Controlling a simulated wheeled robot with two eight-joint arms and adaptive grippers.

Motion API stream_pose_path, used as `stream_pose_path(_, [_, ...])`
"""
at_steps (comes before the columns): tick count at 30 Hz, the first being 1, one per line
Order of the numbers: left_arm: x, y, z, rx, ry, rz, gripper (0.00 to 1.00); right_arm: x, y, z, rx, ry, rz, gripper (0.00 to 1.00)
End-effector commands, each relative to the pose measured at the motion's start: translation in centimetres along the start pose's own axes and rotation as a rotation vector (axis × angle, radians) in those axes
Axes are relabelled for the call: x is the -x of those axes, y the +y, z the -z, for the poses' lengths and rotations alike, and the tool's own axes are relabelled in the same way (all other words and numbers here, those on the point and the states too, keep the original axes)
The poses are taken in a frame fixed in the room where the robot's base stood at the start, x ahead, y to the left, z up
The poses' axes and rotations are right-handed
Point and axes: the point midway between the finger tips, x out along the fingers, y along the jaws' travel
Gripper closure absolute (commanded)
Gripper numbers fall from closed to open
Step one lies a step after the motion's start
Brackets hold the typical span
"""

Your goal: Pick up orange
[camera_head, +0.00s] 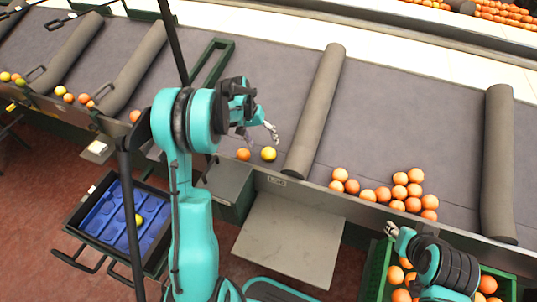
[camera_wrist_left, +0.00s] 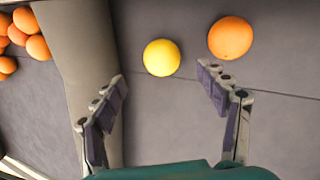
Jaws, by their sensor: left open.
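An orange (camera_head: 243,154) and a yellow fruit (camera_head: 268,153) lie side by side near the front edge of the grey sorting surface. My left gripper (camera_head: 259,132) is above and just behind them, open and empty. In the left wrist view, the yellow fruit (camera_wrist_left: 161,57) lies just beyond the gap between the spread fingers (camera_wrist_left: 161,82). The orange (camera_wrist_left: 230,38) lies to its right, beyond the right fingertip. Neither fruit is visibly touched. My right gripper (camera_head: 391,230) is small at the lower right, near the green crate; its jaw opening is unclear.
A grey padded divider (camera_head: 316,110) stands right of the two fruits. Several oranges (camera_head: 400,193) cluster beyond it. A green crate (camera_head: 376,270) holding oranges is at the lower right. A blue tray (camera_head: 103,214) with one yellow fruit is at the left. The surface behind the fruits is clear.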

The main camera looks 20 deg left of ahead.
Motion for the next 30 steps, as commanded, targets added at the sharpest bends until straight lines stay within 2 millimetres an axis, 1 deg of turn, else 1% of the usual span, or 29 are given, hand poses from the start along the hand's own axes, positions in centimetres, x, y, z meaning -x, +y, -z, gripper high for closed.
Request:
stream_pose_path(1, [-0.9,0.0,0.0,-0.001,-0.001,0.000,0.27,-0.3,0.0,-0.2,0.000,0.000,0.000,0.60])
stream_pose_path(3, [-1.7,0.0,0.0,-0.002,-0.001,0.000,0.27,-0.6,0.0,-0.4,0.000,0.000,0.000,0.60])
stream_pose_path(8, [-3.1,-0.1,0.1,-0.001,0.000,0.001,0.27,-1.1,0.0,-0.8,0.000,0.000,0.000,0.60])
stream_pose_path(12, [-5.3,-0.5,0.2,-0.001,0.000,0.001,0.27,-2.1,0.0,-1.5,0.000,0.000,0.000,0.60])
stream_pose_path(15, [-6.7,-0.4,0.2,-0.001,0.000,0.002,0.27,-2.5,0.0,-1.8,0.000,0.000,0.000,0.60])
stream_pose_path(18, [-7.1,-0.4,0.2,-0.001,0.001,0.002,0.27,-2.5,0.0,-1.8,0.000,0.000,0.000,0.60])
stream_pose_path(23, [-7.0,-0.3,0.2,-0.001,0.001,0.002,0.27,-2.4,0.0,-1.7,0.000,0.000,0.000,0.60])
stream_pose_path(26, [-7.0,-0.3,0.2,-0.001,0.001,0.002,0.50,-2.4,0.0,-1.7,0.000,0.000,0.000,0.60])
stream_pose_path(27, [-7.0,-0.3,0.1,-0.001,0.001,0.002,0.61,-2.4,0.0,-1.7,0.000,0.000,0.000,0.60])
stream_pose_path(29, [-7.0,-0.3,0.2,-0.001,0.001,0.002,0.77,-2.4,0.0,-1.7,0.000,0.000,0.000,0.60])
stream_pose_path(30, [-7.0,-0.3,0.1,-0.001,0.001,0.002,0.83,-2.4,0.0,-1.7,0.000,0.000,0.000,0.60])
